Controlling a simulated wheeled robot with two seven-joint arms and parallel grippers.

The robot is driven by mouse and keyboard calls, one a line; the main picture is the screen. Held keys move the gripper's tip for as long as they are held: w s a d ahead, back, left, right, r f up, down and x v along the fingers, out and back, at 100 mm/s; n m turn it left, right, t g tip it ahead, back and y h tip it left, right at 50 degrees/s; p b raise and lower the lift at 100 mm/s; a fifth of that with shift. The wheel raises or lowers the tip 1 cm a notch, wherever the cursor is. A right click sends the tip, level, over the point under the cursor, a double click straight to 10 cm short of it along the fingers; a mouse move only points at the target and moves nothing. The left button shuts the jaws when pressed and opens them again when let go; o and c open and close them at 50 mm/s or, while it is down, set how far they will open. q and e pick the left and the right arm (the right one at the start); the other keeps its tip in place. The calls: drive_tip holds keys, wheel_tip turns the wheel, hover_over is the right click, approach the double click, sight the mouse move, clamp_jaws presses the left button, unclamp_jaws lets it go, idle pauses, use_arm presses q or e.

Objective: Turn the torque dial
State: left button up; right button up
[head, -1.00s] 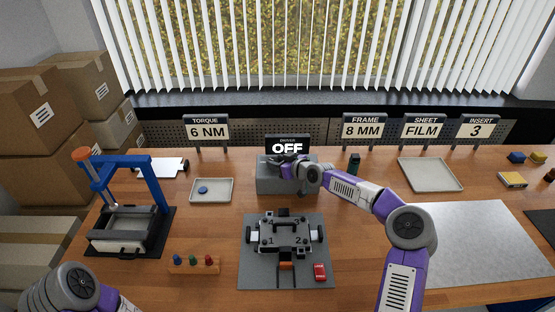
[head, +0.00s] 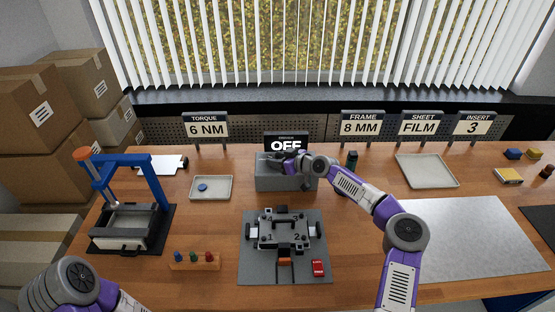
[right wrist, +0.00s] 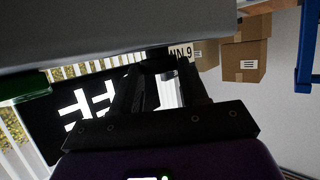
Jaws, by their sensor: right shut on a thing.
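The grey driver box (head: 268,183) stands at the back middle of the table. Its black display (head: 286,143) reads OFF, and also shows rotated in the right wrist view (right wrist: 75,115). My right gripper (head: 282,160) is at the top of this box. It is shut on a dark thing, which I take to be the torque dial; the hand mostly hides it. In the right wrist view the black fingers (right wrist: 160,80) reach toward the box's grey face (right wrist: 110,35). The torque sign (head: 206,130) reads 6 NM. My left gripper is out of frame; only my left arm shows, at lower left.
A grey fixture plate (head: 284,270) with clamps lies in front of the box. A blue press (head: 150,185) stands left.

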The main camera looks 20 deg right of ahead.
drive_tip(key=shift+f, duration=0.1)
drive_tip(key=o, duration=1.1)
drive_tip(key=shift+c, duration=0.2)
drive_tip(key=v, duration=0.7)
drive_tip(key=shift+s+d+r, duration=0.15)
drive_tip(key=shift+s+r, duration=0.05)
